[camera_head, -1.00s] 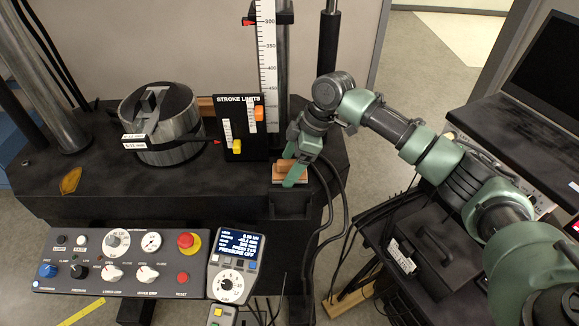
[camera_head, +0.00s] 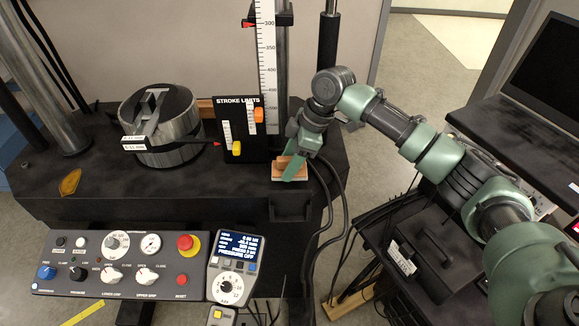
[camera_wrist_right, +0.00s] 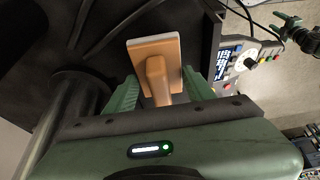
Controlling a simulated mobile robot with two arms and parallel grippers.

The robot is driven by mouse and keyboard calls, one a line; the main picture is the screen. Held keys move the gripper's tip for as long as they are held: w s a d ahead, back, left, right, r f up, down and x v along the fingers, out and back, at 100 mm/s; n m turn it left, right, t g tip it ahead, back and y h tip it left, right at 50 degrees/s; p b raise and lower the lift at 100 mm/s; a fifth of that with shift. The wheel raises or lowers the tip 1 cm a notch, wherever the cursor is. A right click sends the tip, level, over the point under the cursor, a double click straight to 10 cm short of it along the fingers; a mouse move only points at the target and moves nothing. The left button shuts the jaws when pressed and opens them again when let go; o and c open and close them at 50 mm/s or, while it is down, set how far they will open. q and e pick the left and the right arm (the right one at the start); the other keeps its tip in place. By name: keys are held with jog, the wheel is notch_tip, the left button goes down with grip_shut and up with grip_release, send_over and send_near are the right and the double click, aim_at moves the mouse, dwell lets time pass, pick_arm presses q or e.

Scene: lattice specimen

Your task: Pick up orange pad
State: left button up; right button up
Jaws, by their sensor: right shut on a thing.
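The orange pad (camera_head: 277,169), a small plate with a raised handle, is at the right front corner of the dark machine table. In the right wrist view the pad (camera_wrist_right: 170,47) has its handle pointing between my fingers. My right gripper (camera_head: 292,170) is shut on the pad's handle; one green finger covers part of the pad in the head view. I cannot tell whether the pad touches the surface under it. My left gripper (camera_wrist_right: 284,22) shows small at the upper right of the right wrist view, its fingers apparently apart and empty.
A stroke limits panel (camera_head: 238,138) and a tall ruler (camera_head: 266,60) stand just behind and left of the pad. A metal cylinder (camera_head: 175,150) is further left. Black cables (camera_head: 335,200) hang close on the right. A control panel (camera_head: 120,262) is in front.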

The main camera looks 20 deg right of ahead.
aim_at(290, 158)
notch_tip(290, 158, up, 18)
jog(key=b, duration=0.2)
jog(key=shift+r, duration=0.25)
jog(key=o, duration=0.6)
jog(key=c, duration=0.4)
jog(key=shift+f, duration=0.15)
jog(key=shift+c, duration=0.2)
